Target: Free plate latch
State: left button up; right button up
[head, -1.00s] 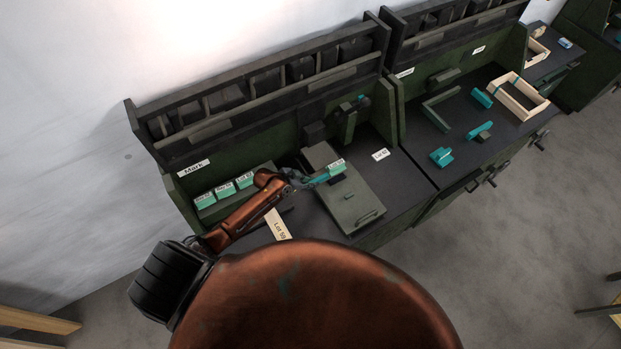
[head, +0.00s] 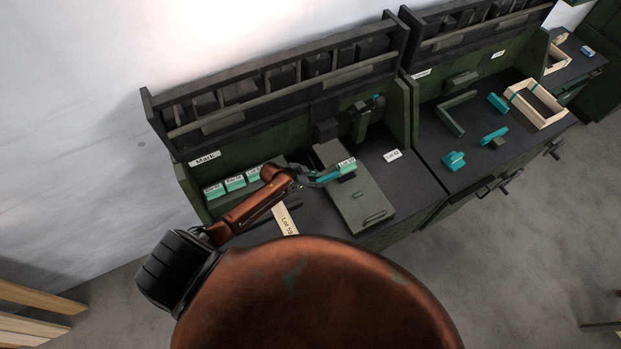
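A grey-green plate (head: 366,199) lies on the dark bench top. A small raised piece (head: 357,195) sits on it, and a bar (head: 374,217) lies near its front edge; I cannot tell which is the latch. A teal block with a white label (head: 347,166) is at the plate's upper left part. My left gripper (head: 322,178) reaches in from the left, with its tip at or beside this block. The tip and the teal parts run together, so I cannot tell whether its fingers are open or shut. My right gripper is not in view.
Several teal labelled blocks (head: 234,183) stand in a row at the bench's left. A pale strip marked Lot (head: 285,220) lies in front of my forearm. The bench to the right holds teal parts (head: 453,161) and a wooden crate (head: 513,94). Tall shelving (head: 275,82) closes the back.

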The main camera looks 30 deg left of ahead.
pick_arm(q)
jog(key=v, duration=1)
jog(key=shift+s+r, duration=0.2)
jog(key=shift+r, duration=0.05)
